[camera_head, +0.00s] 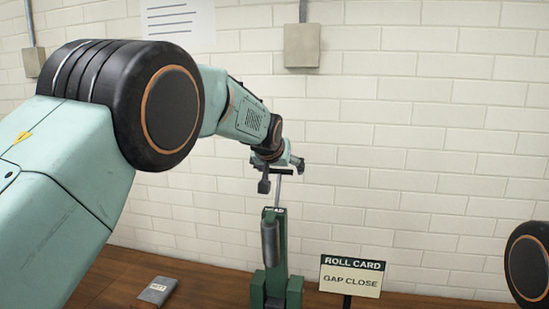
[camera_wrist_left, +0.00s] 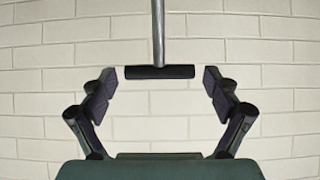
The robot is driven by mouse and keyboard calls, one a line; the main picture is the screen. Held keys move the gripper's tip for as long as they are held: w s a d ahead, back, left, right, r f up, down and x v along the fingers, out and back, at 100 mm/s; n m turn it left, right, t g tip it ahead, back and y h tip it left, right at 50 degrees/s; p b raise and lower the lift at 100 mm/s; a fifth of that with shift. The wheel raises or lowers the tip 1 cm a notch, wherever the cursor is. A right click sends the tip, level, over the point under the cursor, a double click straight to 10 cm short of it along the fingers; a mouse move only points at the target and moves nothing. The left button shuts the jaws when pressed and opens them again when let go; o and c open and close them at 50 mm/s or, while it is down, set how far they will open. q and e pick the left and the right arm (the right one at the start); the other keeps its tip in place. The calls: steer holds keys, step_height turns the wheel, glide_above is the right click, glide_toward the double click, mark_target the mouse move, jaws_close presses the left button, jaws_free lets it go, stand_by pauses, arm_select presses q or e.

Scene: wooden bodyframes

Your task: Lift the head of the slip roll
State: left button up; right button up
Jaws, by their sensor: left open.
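The slip roll (camera_head: 275,262) is a narrow dark green machine standing upright on the wooden bench. A label reading HEAD (camera_head: 274,210) sits at its top. A thin grey rod rises from it to a black crossbar (camera_wrist_left: 160,72), a T-shaped handle. My left gripper (camera_head: 280,175) is at the handle above the machine. In the left wrist view its two fingers are spread on either side of the crossbar, with a visible gap at each end. The gripper is open and holds nothing. My right gripper is out of view.
A sign reading ROLL CARD, GAP CLOSE (camera_head: 350,277) stands right of the slip roll. A small grey booklet (camera_head: 157,290) lies on the wooden bench (camera_head: 215,287) to the left. A white brick wall (camera_head: 400,150) is behind, with a grey box (camera_head: 301,45) on it.

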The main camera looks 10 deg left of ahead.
arm_select(q)
steer(key=v, duration=1)
steer(key=shift+s+r, duration=0.1)
steer(key=x, duration=1.2)
steer(key=shift+s, duration=0.15)
stand_by(0.3)
